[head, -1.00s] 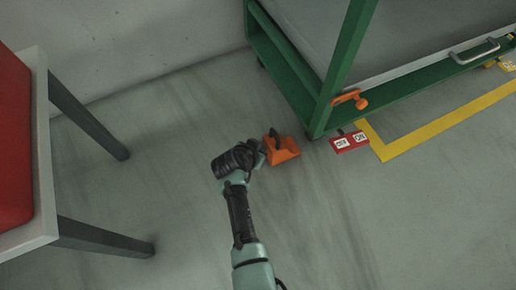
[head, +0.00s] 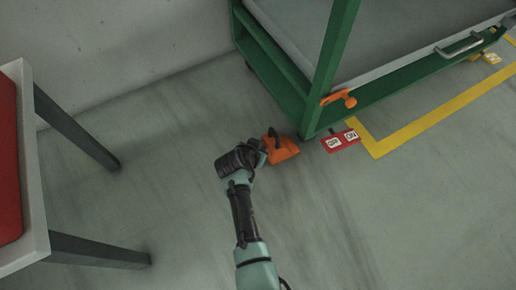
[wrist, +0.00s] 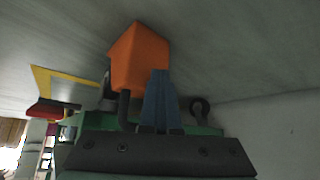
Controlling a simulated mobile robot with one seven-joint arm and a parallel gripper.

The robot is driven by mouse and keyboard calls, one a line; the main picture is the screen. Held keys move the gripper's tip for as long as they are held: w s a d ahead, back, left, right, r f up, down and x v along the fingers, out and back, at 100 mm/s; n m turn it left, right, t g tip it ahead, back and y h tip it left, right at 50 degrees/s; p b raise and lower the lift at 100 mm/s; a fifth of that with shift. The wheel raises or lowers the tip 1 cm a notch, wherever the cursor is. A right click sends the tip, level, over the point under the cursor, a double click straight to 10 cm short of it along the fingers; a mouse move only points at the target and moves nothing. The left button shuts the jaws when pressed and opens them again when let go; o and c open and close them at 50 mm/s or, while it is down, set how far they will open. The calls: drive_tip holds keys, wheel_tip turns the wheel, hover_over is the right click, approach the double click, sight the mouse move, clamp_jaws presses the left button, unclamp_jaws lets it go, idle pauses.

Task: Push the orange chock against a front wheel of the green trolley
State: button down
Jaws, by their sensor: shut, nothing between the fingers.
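The orange chock (head: 285,149) lies on the floor just left of the near corner of the green trolley (head: 310,118), with a dark handle on top. The front wheel at that corner is mostly hidden under the frame, and I cannot tell whether the chock touches it. My gripper (head: 262,153) is low, shut and empty, at the chock's left side. In the wrist view the blue fingers (wrist: 160,98) overlap the edge of the orange chock (wrist: 140,55). A dark trolley wheel (wrist: 199,106) shows to their right.
A red-topped table (head: 40,200) stands at left. Floor between is clear.

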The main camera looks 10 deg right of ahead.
drive_tip(key=shift+w+d, duration=0.15)
drive_tip(key=shift+d, duration=0.35)
drive_tip(key=shift+w+d, duration=0.15)
drive_tip(key=shift+d, duration=0.35)
drive_tip(key=shift+s+a, duration=0.2)
drive_tip(key=shift+a, duration=0.35)
drive_tip(key=shift+s+a, duration=0.15)
drive_tip(key=shift+a, duration=0.4)
drive_tip(key=shift+s+a+p, duration=0.6)
drive_tip(key=shift+s+a, duration=0.2)
drive_tip(key=shift+s, duration=0.3)
drive_tip(key=shift+s+a+p, duration=0.55)
drive_tip(key=shift+s+a, duration=0.2)
drive_tip(key=shift+s, duration=0.35)
drive_tip(key=shift+s+a+p, duration=0.6)
drive_tip(key=shift+s+a, duration=0.2)
drive_tip(key=shift+s, duration=0.3)
drive_tip(key=shift+w+r, duration=0.1)
drive_tip(key=shift+r, duration=0.05)
